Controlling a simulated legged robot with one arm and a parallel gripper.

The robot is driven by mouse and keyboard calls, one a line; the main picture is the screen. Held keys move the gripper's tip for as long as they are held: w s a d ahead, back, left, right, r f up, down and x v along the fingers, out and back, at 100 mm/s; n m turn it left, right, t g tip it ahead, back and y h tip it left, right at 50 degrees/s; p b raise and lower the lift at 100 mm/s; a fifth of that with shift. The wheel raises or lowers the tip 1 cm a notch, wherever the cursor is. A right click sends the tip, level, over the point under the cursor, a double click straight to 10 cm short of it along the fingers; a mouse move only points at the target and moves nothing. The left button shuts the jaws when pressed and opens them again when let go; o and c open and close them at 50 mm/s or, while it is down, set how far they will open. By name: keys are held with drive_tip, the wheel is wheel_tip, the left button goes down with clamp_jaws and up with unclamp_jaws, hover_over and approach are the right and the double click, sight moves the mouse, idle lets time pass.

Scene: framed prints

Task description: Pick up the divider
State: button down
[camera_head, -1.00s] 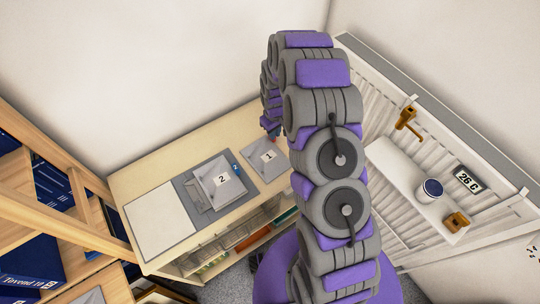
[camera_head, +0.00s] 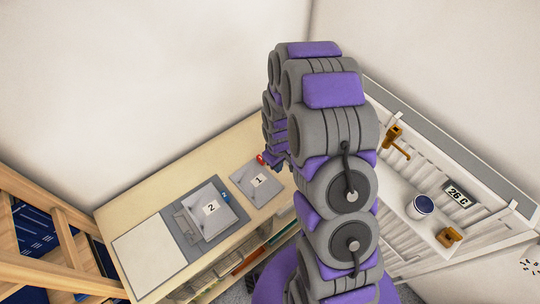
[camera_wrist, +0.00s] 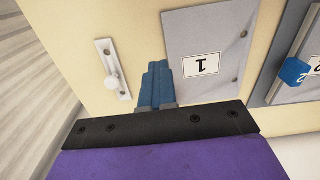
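On the desk lies a flat grey sheet labelled 1 (camera_head: 253,191), which also shows in the wrist view (camera_wrist: 225,47). To its left a grey piece labelled 2 (camera_head: 217,222) lies on a darker grey mat, with a blue tab (camera_wrist: 293,72) marked 2. A red tab (camera_head: 261,159) shows at the far side of sheet 1. I cannot tell which piece is the divider. My gripper (camera_wrist: 158,68) points over the desk beside sheet 1; its blue fingers are together with nothing visible between them. In the head view my arm hides most of the gripper.
The pale wooden desk (camera_head: 120,201) stands against the wall, with a white sheet (camera_head: 148,254) on its left.

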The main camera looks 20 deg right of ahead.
drive_tip(key=s, duration=0.2)
drive_tip(key=s+d, duration=0.1)
drive_tip(key=s, duration=0.1)
drive_tip(key=s+d+r, duration=0.1)
drive_tip(key=s, duration=0.1)
drive_tip(key=shift+s+p, duration=0.35)
drive_tip(key=shift+s, duration=0.05)
drive_tip(key=shift+s+d, duration=0.35)
drive_tip(key=shift+d, duration=0.15)
drive_tip(key=shift+a, duration=0.3)
drive_tip(key=c, duration=1.6)
unclamp_jaws()
drive_tip(key=shift+a, duration=0.15)
drive_tip(key=o, duration=0.8)
drive_tip(key=shift+d, duration=0.3)
drive_tip(key=o, duration=0.4)
drive_tip(key=shift+a, duration=0.2)
